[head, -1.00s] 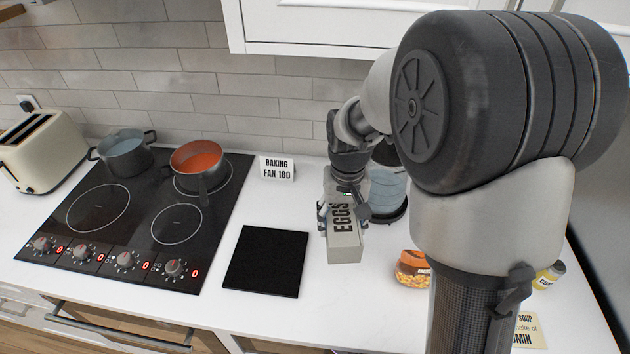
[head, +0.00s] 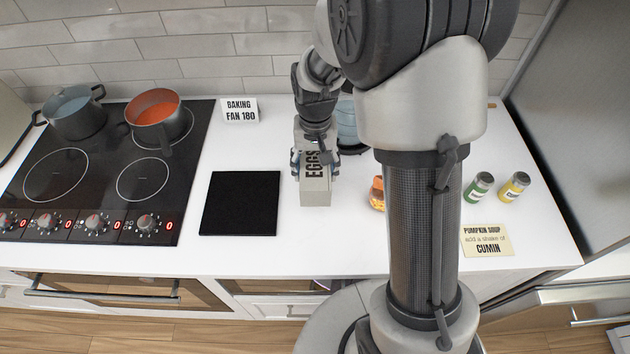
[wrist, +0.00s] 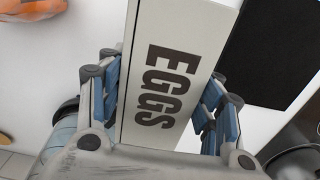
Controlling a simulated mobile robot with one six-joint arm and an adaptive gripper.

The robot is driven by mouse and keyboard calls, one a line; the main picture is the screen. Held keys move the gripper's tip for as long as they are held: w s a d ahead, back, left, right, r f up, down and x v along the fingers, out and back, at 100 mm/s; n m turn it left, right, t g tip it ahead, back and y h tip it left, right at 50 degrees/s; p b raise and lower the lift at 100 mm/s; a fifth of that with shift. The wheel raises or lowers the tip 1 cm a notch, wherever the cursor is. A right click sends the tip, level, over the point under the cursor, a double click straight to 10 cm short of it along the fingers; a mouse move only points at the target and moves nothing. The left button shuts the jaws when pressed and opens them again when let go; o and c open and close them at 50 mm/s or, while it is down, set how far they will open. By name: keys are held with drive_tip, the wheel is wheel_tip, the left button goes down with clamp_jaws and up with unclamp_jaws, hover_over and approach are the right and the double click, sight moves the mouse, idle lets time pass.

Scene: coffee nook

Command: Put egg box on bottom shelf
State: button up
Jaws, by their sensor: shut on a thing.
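The egg box (head: 315,190) is a pale grey box with "EGGS" in dark letters. My gripper (head: 316,166) is shut on it, with a finger on each side, over the white counter in the head view. In the wrist view the egg box (wrist: 170,75) lies between the blue-padded fingers of my gripper (wrist: 165,105). I cannot tell whether the box touches the counter. No bottom shelf can be made out in these views.
A black mat (head: 240,203) lies left of the egg box. The stove (head: 95,175) holds a grey pot (head: 75,112) and an orange-filled pan (head: 155,115). Two jars (head: 480,187) and a soup note (head: 487,240) are at right. An orange item (head: 377,194) is partly hidden by my arm.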

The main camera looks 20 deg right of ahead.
wheel_tip(320, 180, down, 5)
drive_tip(key=shift+b, duration=0.65)
drive_tip(key=shift+r, duration=0.1)
drive_tip(key=o, duration=0.8)
drive_tip(key=shift+f, duration=0.25)
drive_tip(key=o, duration=0.5)
drive_tip(key=shift+r, duration=0.1)
